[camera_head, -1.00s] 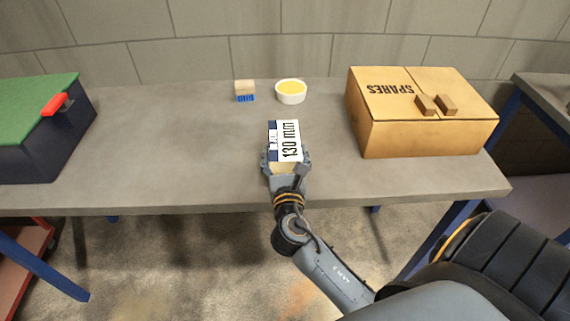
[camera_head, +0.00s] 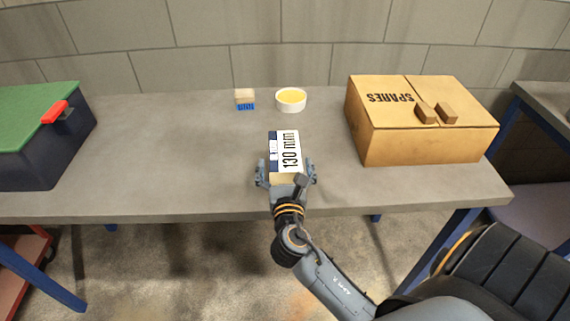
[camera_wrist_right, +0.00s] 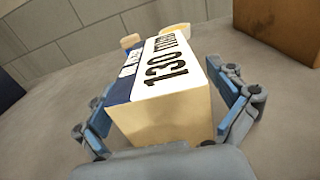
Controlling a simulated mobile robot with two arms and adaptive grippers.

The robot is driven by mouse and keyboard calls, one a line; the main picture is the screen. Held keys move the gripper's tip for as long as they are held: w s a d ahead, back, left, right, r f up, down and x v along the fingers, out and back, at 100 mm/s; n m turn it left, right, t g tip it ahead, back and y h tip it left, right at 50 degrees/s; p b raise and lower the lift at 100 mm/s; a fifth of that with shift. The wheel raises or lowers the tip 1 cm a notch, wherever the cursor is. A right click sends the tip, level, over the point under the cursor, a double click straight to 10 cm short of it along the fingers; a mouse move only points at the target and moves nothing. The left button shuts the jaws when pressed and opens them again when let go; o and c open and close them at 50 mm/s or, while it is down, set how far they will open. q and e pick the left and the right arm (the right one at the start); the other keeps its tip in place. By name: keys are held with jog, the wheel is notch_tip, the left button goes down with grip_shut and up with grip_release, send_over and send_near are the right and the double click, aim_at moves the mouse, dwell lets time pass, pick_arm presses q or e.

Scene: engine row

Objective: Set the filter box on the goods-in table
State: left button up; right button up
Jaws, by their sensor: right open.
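The filter box (camera_head: 284,152) is cream with a dark blue band and a white label reading 130 mm. It stands on the grey table (camera_head: 200,150), near its front edge at the middle. My right gripper (camera_head: 286,174) is open at the near end of the box, one finger on each side. In the right wrist view the box (camera_wrist_right: 165,112) lies between the spread fingers (camera_wrist_right: 168,120), with a gap showing on the right side. My left gripper is not in view.
A dark toolbox with a green lid (camera_head: 38,115) stands at the left. A brush (camera_head: 244,99) and a white bowl with yellow contents (camera_head: 291,100) are at the back. The table left of the filter box is clear.

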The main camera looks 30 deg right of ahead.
jog(key=b+v, duration=0.2)
jog(key=v, duration=1)
jog(key=a+f+m+g+y, duration=0.2)
jog(key=f, duration=0.9)
jog(key=a+f+m+g+y, duration=0.2)
jog(key=a+f+y, duration=0.1)
jog(key=f, duration=0.9)
jog(key=s+a+f+m+g+y, duration=0.1)
jog(key=s+f+m+g+y, duration=0.3)
jog(key=f, duration=1.1)
jog(key=s+d+f+m+g, duration=0.2)
jog(key=s+f+m, duration=0.7)
jog(key=s, duration=0.5)
jog(key=s+d+f+m+g, duration=0.2)
jog(key=s+f+m+g, duration=0.2)
jog(key=s+f+m, duration=0.6)
jog(key=s+f, duration=0.2)
jog(key=s, duration=0.2)
jog(key=shift+s, duration=0.25)
jog(key=shift+a+f, duration=0.1)
